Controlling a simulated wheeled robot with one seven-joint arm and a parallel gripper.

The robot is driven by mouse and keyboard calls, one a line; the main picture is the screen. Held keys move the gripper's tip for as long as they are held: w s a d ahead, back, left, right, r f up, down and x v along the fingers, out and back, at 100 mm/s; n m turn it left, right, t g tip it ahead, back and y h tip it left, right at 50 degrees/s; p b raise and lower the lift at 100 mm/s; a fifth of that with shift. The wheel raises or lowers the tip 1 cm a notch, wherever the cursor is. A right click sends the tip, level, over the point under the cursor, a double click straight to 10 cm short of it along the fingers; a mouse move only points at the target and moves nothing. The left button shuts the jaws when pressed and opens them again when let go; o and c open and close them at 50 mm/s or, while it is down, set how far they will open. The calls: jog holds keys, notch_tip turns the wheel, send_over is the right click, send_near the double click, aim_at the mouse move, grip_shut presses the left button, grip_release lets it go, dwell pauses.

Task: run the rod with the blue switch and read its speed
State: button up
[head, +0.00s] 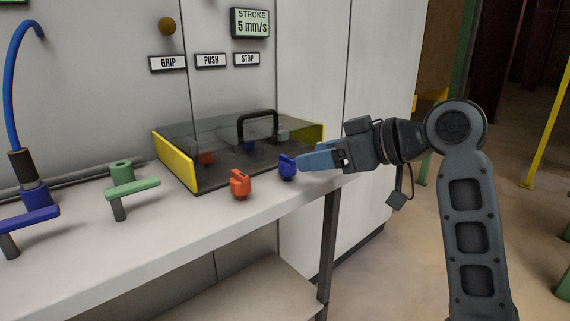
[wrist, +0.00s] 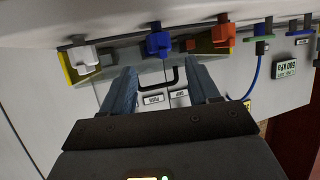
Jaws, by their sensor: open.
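The blue switch (head: 287,167) stands at the front of the bench, right of the orange switch (head: 240,184). My gripper (head: 303,163) is just right of the blue switch in the head view, its fingers pointing at it. In the wrist view the fingers (wrist: 164,73) are open and empty, and the blue switch (wrist: 158,42) is ahead, in line with the gap between them. I cannot tell if they touch it. The display (head: 251,23) reads "STROKE 5 mm/s". I cannot make out the rod.
A dark see-through cover (head: 225,150) with yellow ends and a black handle (head: 258,120) lies behind the switches. A white switch (wrist: 84,57) shows in the wrist view. A green lever (head: 133,188) and blue valve (head: 35,212) stand left. Labels read GRIP (head: 168,63), PUSH, STOP.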

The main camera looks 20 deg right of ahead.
aim_at(288, 161)
jog(key=x, duration=0.7)
jog(key=shift+w+a+b, duration=0.15)
jog(key=shift+w+b, duration=0.05)
jog(key=shift+b, duration=0.15)
jog(key=c, duration=1)
